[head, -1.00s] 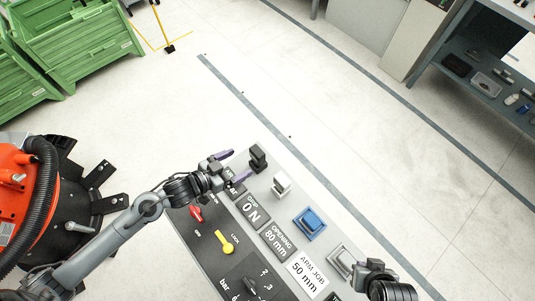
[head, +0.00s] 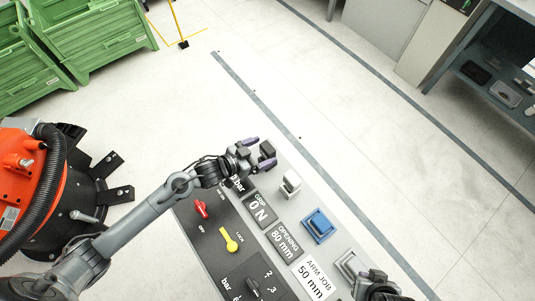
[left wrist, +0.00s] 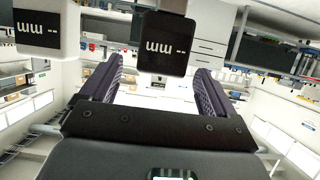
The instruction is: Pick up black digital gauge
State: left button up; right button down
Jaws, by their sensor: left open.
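The black digital gauge (head: 267,149) stands at the far end of the grey console. In the left wrist view the black gauge (left wrist: 166,45) shows its dark display face with "mm --" upside down. My left gripper (head: 259,152) is open, its purple fingers spread to either side of the gauge. In the left wrist view the gauge sits between the two finger tips (left wrist: 156,75), with gaps visible to both fingers. My right gripper (head: 374,280) is partly in view at the bottom right, near a grey frame; its jaws are unclear.
A white gauge (head: 290,184) stands beside the black one and also shows in the left wrist view (left wrist: 36,25). A blue block (head: 318,225) and a grey frame (head: 347,265) follow along the console. The console panel (head: 213,235) carries red and yellow knobs.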

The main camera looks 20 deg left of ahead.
pick_arm(q)
jog(key=x, duration=0.3)
jog(key=shift+w, duration=0.2)
jog(key=shift+c, duration=0.4)
jog(key=c, duration=1.1)
